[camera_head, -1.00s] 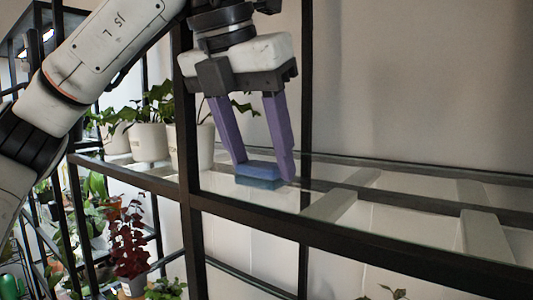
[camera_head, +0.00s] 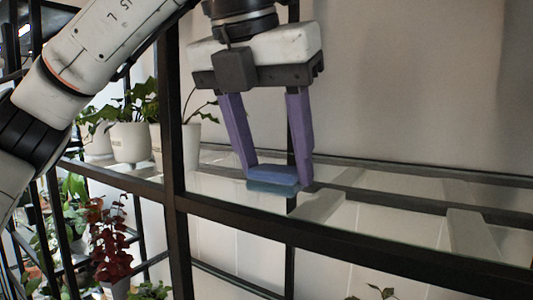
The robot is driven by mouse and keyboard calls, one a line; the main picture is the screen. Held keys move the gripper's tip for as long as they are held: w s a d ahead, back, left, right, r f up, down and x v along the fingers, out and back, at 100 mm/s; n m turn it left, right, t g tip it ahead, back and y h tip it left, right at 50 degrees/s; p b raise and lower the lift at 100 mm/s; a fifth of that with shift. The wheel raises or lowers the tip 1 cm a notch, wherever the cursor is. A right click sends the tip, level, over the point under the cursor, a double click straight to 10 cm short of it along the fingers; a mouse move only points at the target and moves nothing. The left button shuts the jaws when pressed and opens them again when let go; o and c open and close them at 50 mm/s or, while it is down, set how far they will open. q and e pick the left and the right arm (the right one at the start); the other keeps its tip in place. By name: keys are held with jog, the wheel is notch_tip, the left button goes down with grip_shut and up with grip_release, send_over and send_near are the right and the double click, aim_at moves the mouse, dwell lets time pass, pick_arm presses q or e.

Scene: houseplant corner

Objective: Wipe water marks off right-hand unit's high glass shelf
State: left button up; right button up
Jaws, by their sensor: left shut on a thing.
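My left gripper (camera_head: 277,172) comes down from the top with its two purple fingers closed on a blue sponge (camera_head: 272,181). The sponge lies low over the high glass shelf (camera_head: 390,218) of the right-hand unit, and its underside appears to touch the glass. The glass is clear and set in a black frame. I cannot make out water marks on it. My right gripper is not in the view.
A black upright post (camera_head: 173,150) stands left of the sponge. White pots (camera_head: 131,142) with leafy plants stand on the shelf further left. A red-leaved plant (camera_head: 112,245) is lower down. The glass right of the sponge is free of objects.

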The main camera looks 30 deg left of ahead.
pick_arm(q)
jog(key=shift+s+a+f, duration=0.1)
jog(key=shift+s+a, duration=0.05)
jog(key=shift+s, duration=0.05)
jog(key=shift+w+a+f, duration=0.1)
jog(key=shift+a+f, duration=0.05)
jog(key=shift+a, duration=2.55)
jog(key=shift+a+r, duration=0.2)
jog(key=shift+r, duration=0.2)
jog(key=shift+d, duration=0.15)
jog(key=shift+d+f, duration=0.1)
jog(key=shift+d, duration=2.8)
